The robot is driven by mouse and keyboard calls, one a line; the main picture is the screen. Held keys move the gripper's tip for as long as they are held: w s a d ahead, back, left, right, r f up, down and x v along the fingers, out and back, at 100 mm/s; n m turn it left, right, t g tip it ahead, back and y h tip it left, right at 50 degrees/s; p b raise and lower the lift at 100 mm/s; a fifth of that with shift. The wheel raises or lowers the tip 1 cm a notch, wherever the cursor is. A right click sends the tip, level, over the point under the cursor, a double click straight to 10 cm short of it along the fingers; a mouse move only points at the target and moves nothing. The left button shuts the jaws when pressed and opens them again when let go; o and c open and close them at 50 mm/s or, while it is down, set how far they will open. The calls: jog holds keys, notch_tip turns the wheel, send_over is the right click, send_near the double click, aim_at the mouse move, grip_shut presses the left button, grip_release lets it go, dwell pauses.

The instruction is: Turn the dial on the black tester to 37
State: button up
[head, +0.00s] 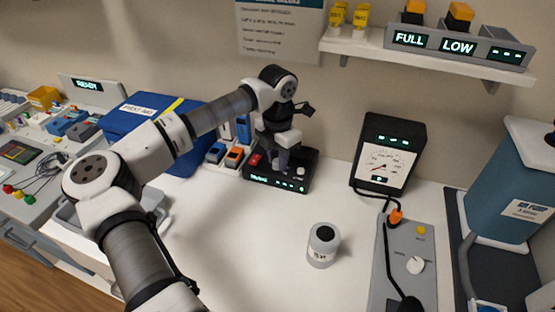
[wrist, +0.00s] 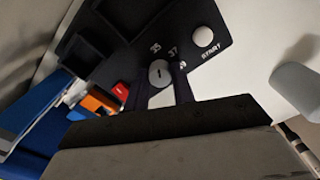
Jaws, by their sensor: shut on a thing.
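The black tester (head: 262,180) stands against the back wall, with small green displays on its front edge. In the wrist view its black top (wrist: 185,18) carries a round grey dial (wrist: 160,73) with a short dark mark. The printed numbers 35, 37 and 39 sit around the dial; I cannot tell exactly which one the mark points to. My gripper (head: 283,160) reaches down onto the tester from above. In the wrist view its two dark fingers (wrist: 160,88) stand on either side of the dial, shut on it. The gripper hides part of the tester's top in the head view.
A white START button (wrist: 203,36) and a red button (wrist: 120,90) are close to the dial. A blue first aid box (head: 135,125) stands left of the tester. A gauge box (head: 365,150) and a lidded jar (head: 322,250) stand to the right, with clear white bench between.

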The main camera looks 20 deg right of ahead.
aim_at(277, 161)
jog(key=m+b, duration=0.2)
jog(key=m, duration=0.1)
jog(key=shift+f+b, duration=0.15)
jog(key=shift+b, duration=0.15)
jog(key=m+b, duration=0.2)
jog(key=m, duration=0.2)
jog(key=shift+m, duration=0.4)
jog(key=shift+r, duration=0.2)
jog(key=o, duration=1)
notch_tip(277, 161, up, 14)
jog(key=shift+f+b, duration=0.1)
jog(key=shift+b, duration=0.85)
